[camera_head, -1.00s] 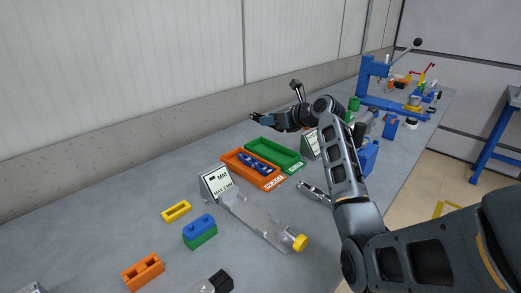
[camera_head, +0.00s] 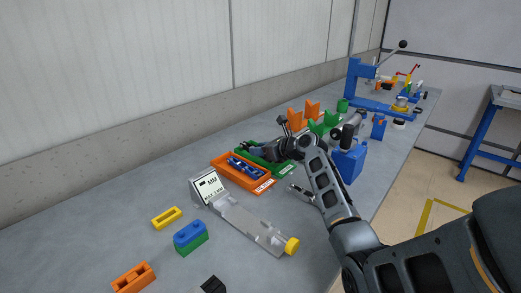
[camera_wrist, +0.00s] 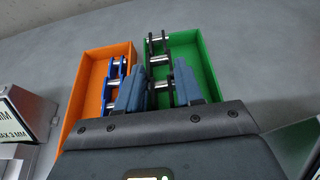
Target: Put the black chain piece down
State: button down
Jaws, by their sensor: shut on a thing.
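My gripper (camera_wrist: 160,82) is shut on the black chain piece (camera_wrist: 158,46), which has dark links and silver pins and sticks out past the fingertips. In the wrist view the piece lies over the left part of the green bin (camera_wrist: 208,62); I cannot tell whether it touches the bin floor. The orange bin (camera_wrist: 90,75) is just left and holds a blue chain piece (camera_wrist: 114,78). In the head view my gripper (camera_head: 252,147) is low at the green bin (camera_head: 286,168), and hides much of it along with the black piece.
Yellow (camera_head: 166,217), blue-green (camera_head: 190,238) and orange blocks (camera_head: 133,278) lie nearer. A blue container (camera_head: 349,162) and orange and green V-shaped parts are beyond the bins.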

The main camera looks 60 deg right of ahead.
jog(key=shift+f, duration=0.15)
jog(key=shift+f, duration=0.5)
jog(key=c, duration=1.1)
grip_release()
jog(key=shift+f, duration=0.1)
jog(key=o, duration=0.3)
jog(key=shift+a+f, duration=0.1)
jog(key=shift+f, duration=0.05)
jog(key=shift+o, duration=0.3)
jog(key=shift+a+f, duration=0.1)
jog(key=shift+r, duration=0.65)
jog(key=v, duration=1.2)
jog(key=shift+r, duration=0.35)
